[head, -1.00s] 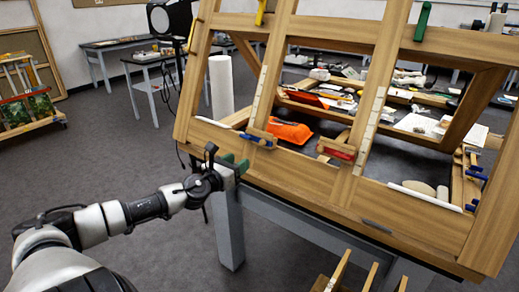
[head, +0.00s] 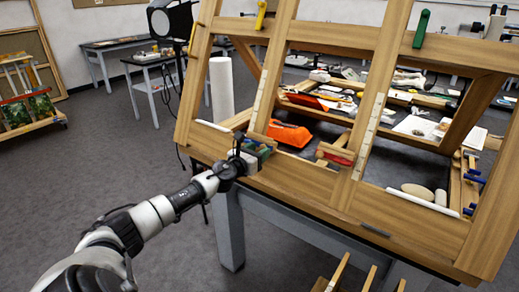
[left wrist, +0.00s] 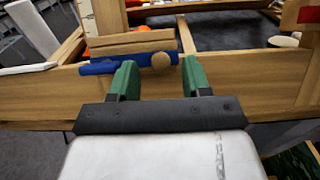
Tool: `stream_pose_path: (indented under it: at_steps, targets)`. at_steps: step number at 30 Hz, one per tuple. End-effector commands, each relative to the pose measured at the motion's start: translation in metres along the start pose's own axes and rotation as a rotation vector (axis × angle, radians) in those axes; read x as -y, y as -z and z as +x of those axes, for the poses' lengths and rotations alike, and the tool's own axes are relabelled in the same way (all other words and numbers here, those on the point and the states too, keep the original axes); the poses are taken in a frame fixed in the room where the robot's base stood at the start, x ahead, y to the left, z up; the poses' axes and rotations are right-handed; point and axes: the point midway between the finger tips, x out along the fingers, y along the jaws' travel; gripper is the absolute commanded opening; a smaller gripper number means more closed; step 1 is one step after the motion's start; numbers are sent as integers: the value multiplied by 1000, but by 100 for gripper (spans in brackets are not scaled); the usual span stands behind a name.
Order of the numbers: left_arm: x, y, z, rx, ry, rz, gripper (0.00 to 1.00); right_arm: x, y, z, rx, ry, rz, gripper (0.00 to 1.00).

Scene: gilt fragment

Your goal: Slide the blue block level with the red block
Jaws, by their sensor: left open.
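The blue block (left wrist: 98,68) is on the lower rail of the large wooden frame, under a wooden strip, with a round wooden knob (left wrist: 160,62) on its front. In the head view my gripper largely covers it. The red block (head: 336,158) sits farther right and a little lower in the head view; a red piece also shows at the upper right of the left wrist view (left wrist: 309,15). My left gripper (left wrist: 158,72) is open, its green fingers either side of the knob. I cannot tell whether they touch the block. My right gripper is not in view.
The wooden frame (head: 410,215) leans over a grey-legged table. Ruled strips (head: 368,135) run up its uprights. An orange object (head: 290,134) and scattered tools lie behind it. A white strip (head: 422,199) lies on the lower rail at right.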

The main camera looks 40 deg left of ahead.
Motion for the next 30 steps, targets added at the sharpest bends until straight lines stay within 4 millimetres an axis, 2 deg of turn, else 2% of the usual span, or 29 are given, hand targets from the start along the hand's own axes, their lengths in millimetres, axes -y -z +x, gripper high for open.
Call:
stream_pose_path:
  at_steps: [4,13,23,30]
  targets:
    - [1,-1,9,1,1,-2,48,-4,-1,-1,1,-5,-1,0]
    - [1,0,10,-1,1,-1,48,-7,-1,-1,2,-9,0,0]
    - [1,0,10,-1,1,-1,0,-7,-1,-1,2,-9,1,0]
    - [0,-5,11,0,1,-1,0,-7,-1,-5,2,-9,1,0]
